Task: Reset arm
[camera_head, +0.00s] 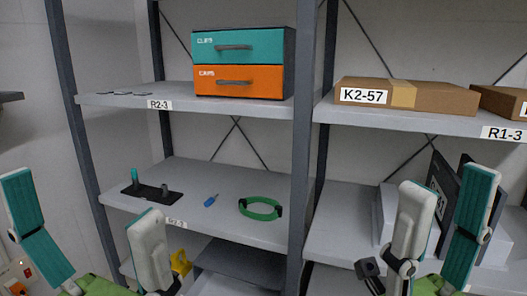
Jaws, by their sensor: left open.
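My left gripper (82,196) is at the lower left, in front of the left shelf unit. Its two teal-and-white fingers stand wide apart with nothing between them. My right gripper (449,180) is at the lower right, in front of the right shelf unit. Its fingers are also apart, by a smaller gap. Dark panels (442,172) show behind and between them; I see no clear grip on these. Both grippers point upward. Parts of the lower right shelf are hidden behind the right gripper.
The left unit holds a teal-and-orange drawer box (240,62) above. Below lie a black base with pegs (150,191), a small blue item (210,201) and a green ring (260,209). Cardboard boxes (430,95) sit upper right. A grey upright (306,130) stands between the units.

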